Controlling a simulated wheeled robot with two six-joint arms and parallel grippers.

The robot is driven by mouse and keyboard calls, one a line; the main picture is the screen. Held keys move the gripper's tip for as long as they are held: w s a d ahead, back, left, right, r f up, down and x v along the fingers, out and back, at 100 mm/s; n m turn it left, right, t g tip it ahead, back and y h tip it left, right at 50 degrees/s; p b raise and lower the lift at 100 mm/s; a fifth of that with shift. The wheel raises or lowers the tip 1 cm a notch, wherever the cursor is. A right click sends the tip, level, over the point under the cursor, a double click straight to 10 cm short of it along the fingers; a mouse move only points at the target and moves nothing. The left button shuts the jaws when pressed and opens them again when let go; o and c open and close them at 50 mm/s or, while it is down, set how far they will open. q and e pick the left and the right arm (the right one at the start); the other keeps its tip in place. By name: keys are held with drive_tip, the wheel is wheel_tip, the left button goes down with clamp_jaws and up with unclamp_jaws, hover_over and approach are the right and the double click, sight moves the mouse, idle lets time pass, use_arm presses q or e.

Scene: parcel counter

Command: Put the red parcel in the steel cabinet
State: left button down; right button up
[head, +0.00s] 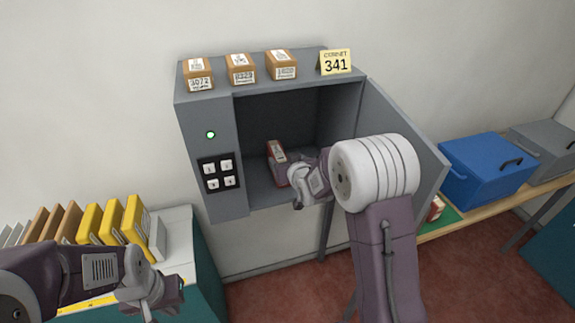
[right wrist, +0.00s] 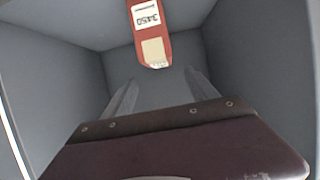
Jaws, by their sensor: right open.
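The red parcel (head: 277,150) is inside the open steel cabinet (head: 207,110), upright near the middle of its compartment. In the right wrist view the red parcel (right wrist: 151,42), with a white label, lies just beyond my fingertips. My right gripper (head: 284,178) reaches into the cabinet and hides the parcel's lower part in the head view. In the right wrist view its two fingers (right wrist: 160,88) are spread with nothing between them. My left gripper (head: 168,296) is low at the left, outside the cabinet; its jaws are too unclear to judge.
The cabinet door (head: 405,130) stands open to the right. Three brown boxes (head: 240,70) and a yellow 341 sign (head: 335,62) are on top. A keypad (head: 219,173) and a green light are on the front. A blue bin (head: 485,170) stands on the right bench.

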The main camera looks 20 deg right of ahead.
drive_tip(key=s+f+g, duration=0.3)
drive_tip(key=s+g, duration=0.1)
drive_tip(key=s, duration=0.6)
drive_tip(key=s+f+g, duration=0.4)
drive_tip(key=s, duration=0.7)
drive_tip(key=s+f+g, duration=0.3)
drive_tip(key=s+g, duration=0.1)
drive_tip(key=s, duration=0.6)
drive_tip(key=shift+s+f+m, duration=0.3)
drive_tip(key=shift+f, duration=0.1)
